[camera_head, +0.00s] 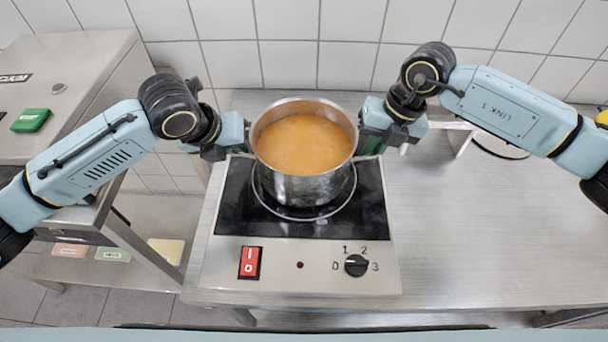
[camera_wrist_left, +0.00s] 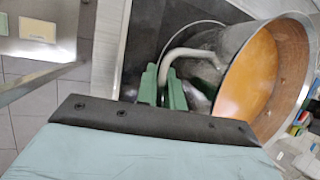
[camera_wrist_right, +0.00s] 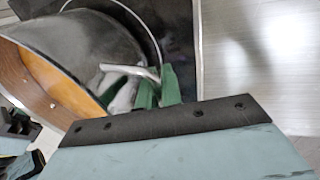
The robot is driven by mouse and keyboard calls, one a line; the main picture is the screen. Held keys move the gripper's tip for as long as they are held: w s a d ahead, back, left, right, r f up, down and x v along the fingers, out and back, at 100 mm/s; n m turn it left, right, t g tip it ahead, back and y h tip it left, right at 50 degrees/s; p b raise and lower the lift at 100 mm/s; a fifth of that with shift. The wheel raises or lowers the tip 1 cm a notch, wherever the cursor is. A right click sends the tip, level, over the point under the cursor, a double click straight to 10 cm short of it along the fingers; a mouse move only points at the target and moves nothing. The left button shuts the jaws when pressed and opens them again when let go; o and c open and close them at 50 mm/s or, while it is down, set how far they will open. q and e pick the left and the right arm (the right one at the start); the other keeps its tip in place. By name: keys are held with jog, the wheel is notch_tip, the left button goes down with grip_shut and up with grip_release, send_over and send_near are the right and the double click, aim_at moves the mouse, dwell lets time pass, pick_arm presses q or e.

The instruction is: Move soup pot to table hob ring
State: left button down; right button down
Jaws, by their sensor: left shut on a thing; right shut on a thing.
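The soup pot (camera_head: 303,185) is a steel pot filled with orange soup. It is over the ring (camera_head: 262,197) on the black top of the table hob (camera_head: 232,215); I cannot tell whether its base touches the surface. My left gripper (camera_head: 243,150) is shut on the pot's left handle, and the green fingers around the handle (camera_wrist_left: 185,55) show in the left wrist view. My right gripper (camera_head: 368,150) is shut on the pot's right handle, and that handle (camera_wrist_right: 128,69) shows in the right wrist view. The pot looks upright.
The hob front has a red switch (camera_head: 250,263) and a black knob (camera_head: 356,265). Bare steel counter (camera_head: 470,230) lies to the right. A steel appliance (camera_head: 80,75) with a green item (camera_head: 31,120) stands at left. The tiled wall (camera_head: 330,50) is behind.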

pick_arm(q)
jog(key=shift+w+a+f+b, duration=0.1)
jog(key=shift+a+f+b, duration=0.25)
jog(key=shift+f, duration=0.15)
pick_arm(e)
jog(key=shift+w+d+f, duration=0.1)
jog(key=shift+d+f, duration=0.2)
jog(key=shift+f, duration=0.2)
pick_arm(q)
jog(key=c, duration=1.8)
grip_release()
jog(key=shift+c, duration=0.2)
pick_arm(e)
jog(key=c, duration=1.9)
grip_release()
pick_arm(q)
jog(key=o, duration=0.3)
jog(key=shift+d, duration=0.15)
pick_arm(e)
jog(key=o, duration=0.3)
jog(key=shift+a, duration=0.1)
pick_arm(q)
jog(key=shift+d, duration=0.1)
pick_arm(e)
jog(key=shift+o, duration=0.2)
pick_arm(q)
jog(key=shift+r, duration=0.1)
pick_arm(e)
jog(key=shift+a, duration=0.1)
